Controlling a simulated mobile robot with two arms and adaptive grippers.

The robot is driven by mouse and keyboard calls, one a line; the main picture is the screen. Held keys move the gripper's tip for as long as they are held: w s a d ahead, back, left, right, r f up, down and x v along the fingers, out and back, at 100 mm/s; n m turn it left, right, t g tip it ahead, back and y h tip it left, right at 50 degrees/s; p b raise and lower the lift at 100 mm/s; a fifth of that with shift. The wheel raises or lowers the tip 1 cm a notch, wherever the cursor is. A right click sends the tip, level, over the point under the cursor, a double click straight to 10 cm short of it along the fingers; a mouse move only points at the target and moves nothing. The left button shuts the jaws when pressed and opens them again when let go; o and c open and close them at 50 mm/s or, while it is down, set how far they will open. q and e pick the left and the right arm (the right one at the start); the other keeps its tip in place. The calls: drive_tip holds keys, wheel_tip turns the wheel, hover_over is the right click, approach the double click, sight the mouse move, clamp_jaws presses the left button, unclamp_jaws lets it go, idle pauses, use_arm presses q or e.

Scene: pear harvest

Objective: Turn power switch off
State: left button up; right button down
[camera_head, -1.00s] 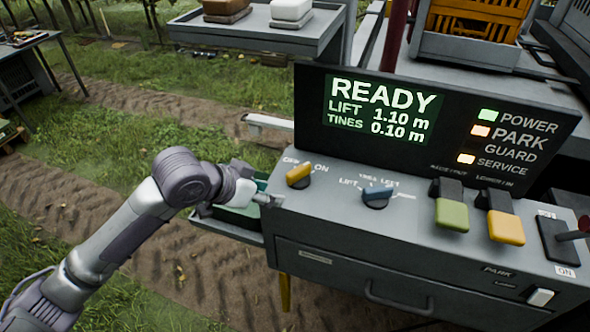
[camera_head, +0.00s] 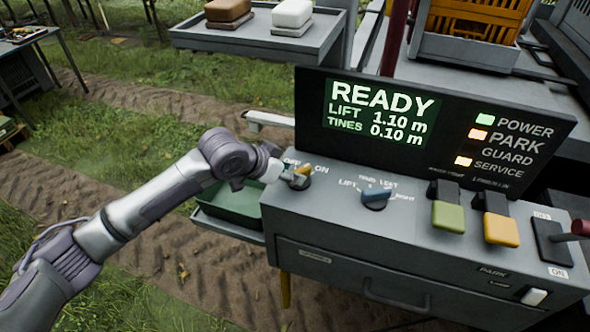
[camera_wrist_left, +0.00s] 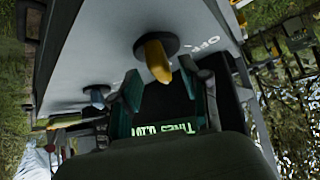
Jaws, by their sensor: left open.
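The power switch is a yellow rotary knob (camera_head: 304,171) on the left end of the grey control console, between OFF and ON labels. Its upper end leans toward ON, and the gripper hides part of it in the head view. In the left wrist view the yellow knob (camera_wrist_left: 158,62) shows between and just beyond the fingertips. My left gripper (camera_head: 291,178) is open at the knob, with one finger on each side in the wrist view (camera_wrist_left: 160,84). I cannot tell whether the fingers touch it. The POWER light (camera_head: 485,119) is lit green. My right gripper is out of view.
A blue knob (camera_head: 375,198) sits to the right, then green (camera_head: 447,215) and yellow (camera_head: 501,229) paddles and a red-handled lever (camera_head: 579,228). The display (camera_head: 380,112) reads READY. A green tray (camera_head: 232,203) lies left of the console.

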use_arm(q)
drive_tip(key=shift+x, duration=1.3)
clamp_jaws()
